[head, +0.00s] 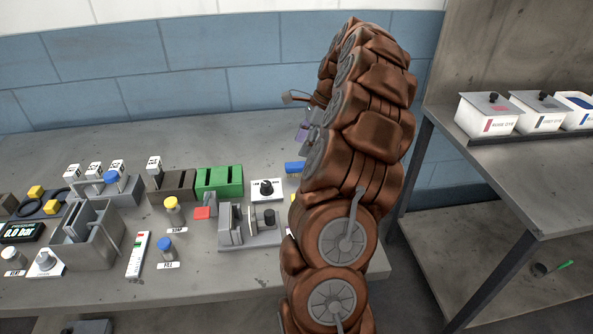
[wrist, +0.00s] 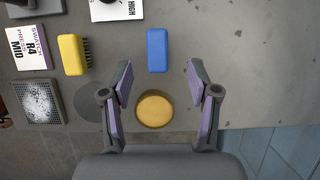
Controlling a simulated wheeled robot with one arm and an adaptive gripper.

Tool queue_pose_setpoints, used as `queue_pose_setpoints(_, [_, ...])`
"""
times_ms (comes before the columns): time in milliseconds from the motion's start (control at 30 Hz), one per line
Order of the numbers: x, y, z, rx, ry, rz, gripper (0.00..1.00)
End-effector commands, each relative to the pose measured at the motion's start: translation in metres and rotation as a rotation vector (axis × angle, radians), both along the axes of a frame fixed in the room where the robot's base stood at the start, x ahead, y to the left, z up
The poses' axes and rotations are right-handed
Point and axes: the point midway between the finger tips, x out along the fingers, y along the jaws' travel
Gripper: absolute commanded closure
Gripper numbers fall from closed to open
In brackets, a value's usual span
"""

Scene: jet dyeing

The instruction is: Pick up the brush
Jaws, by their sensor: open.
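The brush (wrist: 71,55), a yellow block with dark bristles along its right side, lies on the grey table in the wrist view, left of my gripper's fingers. My gripper (wrist: 160,82) is open and empty, its two fingers spread wide. A blue block (wrist: 157,50) lies ahead of the gap between the fingertips. A round yellow piece (wrist: 155,108) shows between the fingers, lower down. In the head view my arm hides most of this area, and part of my gripper (head: 303,130) shows above the table's back.
A labelled swatch card (wrist: 30,47) and a speckled grey square (wrist: 38,100) lie left of the brush. A knob panel (head: 266,188) stands near it. The table edge and tiled wall are close. A side shelf (head: 545,212) stands at right. Bare table lies right of the blue block.

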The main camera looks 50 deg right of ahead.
Motion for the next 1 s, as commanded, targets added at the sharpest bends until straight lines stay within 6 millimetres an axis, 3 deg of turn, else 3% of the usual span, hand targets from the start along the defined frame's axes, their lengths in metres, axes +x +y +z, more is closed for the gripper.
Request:
queue_pose_setpoints(567, [0.005,0.008,-0.032,0.003,0.002,-0.006,0.40])
queue_pose_setpoints(1000, [0.011,0.019,-0.074,0.002,0.000,-0.006,0.40])
